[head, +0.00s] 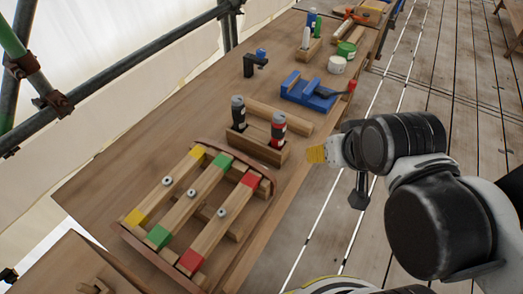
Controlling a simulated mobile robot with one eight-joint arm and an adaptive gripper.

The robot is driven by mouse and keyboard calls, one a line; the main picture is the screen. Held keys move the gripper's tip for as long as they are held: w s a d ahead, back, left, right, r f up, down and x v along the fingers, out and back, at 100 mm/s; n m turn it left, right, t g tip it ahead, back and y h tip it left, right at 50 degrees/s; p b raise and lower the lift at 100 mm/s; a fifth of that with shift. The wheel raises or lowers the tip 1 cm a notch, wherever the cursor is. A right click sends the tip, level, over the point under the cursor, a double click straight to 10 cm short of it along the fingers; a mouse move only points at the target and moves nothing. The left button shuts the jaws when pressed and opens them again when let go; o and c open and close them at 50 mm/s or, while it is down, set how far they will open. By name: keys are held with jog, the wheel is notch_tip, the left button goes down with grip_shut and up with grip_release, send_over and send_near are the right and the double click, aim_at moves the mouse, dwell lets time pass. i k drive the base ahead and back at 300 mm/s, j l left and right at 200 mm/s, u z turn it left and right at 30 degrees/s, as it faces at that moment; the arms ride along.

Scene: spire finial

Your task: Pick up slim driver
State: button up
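I cannot tell for certain which object is the slim driver. A wooden rack (262,148) on the bench holds two upright dark-handled tools, one with grey markings (238,112) and one with red markings (278,130). Farther back, a second small rack (312,44) holds slim upright pieces, one white (306,36), one green (317,26) and one blue (311,15). My gripper (345,165) is at the end of the arm, right of the near rack and beside the bench edge. Its fingers are seen side-on and partly hidden, so their opening is unclear. No held object is clearly visible.
A wooden frame (135,240) with bars with yellow, green and red ends lies nearest on the bench. A blue tray (298,86), white pot (336,65), green-topped can (346,50) and black clamp (254,62) stand beyond. Bare bench (150,125) lies left; scaffold poles stand left.

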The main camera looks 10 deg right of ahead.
aim_at(278, 132)
jog(key=u, duration=1.25)
jog(key=z, duration=1)
jog(key=l+z, duration=0.15)
jog(key=l, duration=1.35)
jog(key=k, duration=0.05)
